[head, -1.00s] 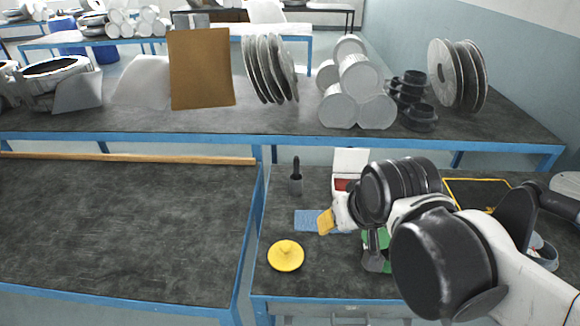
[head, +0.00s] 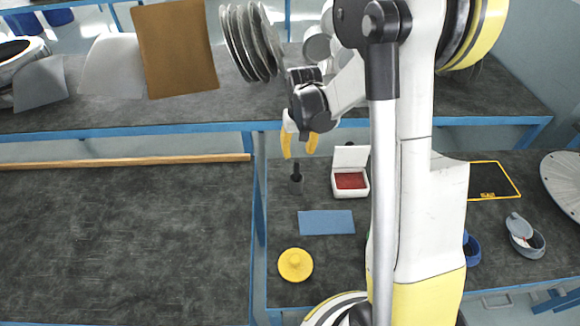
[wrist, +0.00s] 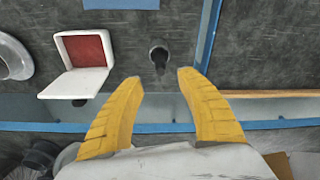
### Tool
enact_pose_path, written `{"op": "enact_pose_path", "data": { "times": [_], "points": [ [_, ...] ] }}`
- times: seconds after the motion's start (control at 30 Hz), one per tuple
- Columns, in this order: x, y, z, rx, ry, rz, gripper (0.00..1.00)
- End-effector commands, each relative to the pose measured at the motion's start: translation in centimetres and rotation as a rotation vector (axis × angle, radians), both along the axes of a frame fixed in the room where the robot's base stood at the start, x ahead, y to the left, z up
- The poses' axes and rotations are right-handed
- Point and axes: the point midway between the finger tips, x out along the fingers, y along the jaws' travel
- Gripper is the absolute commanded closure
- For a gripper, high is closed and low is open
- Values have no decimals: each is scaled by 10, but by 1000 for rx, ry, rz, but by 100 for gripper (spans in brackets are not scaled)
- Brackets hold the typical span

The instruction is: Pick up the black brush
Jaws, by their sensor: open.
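The black brush (head: 296,173) stands upright on the dark bench near its back left corner, its dark handle pointing up from a grey round base. In the wrist view the brush (wrist: 159,57) is seen almost from above, just beyond the gap between the fingertips. My gripper (head: 299,153) has yellow fingers and points down above the brush. It also shows in the wrist view (wrist: 160,79), open and empty, with the brush centred between the finger lines. Exact height above the handle is hard to tell.
An open white box (head: 350,184) with a red inside stands right of the brush. A blue cloth (head: 326,222) and a yellow knobbed disc (head: 295,265) lie nearer. A raised back bench (head: 180,113) runs behind. The left bench (head: 120,240) is largely clear.

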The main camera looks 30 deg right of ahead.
Motion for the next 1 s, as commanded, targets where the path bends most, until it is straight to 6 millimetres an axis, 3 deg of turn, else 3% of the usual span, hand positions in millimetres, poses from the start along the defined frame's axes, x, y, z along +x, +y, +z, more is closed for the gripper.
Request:
{"op": "enact_pose_path", "data": {
  "times": [0.2, 0.43, 0.63, 0.9, 0.93, 1.0],
  "points": [
    [5, -1, -39, 0, -1, 0, 55],
    [6, -1, -59, -1, -2, 1, 55],
    [9, -1, -91, -1, -2, 1, 55],
    [10, -1, -96, -1, -2, 1, 55],
    [10, -1, -96, -1, -2, 1, 60],
    [10, -1, -96, -1, -2, 1, 81]
  ]
}}
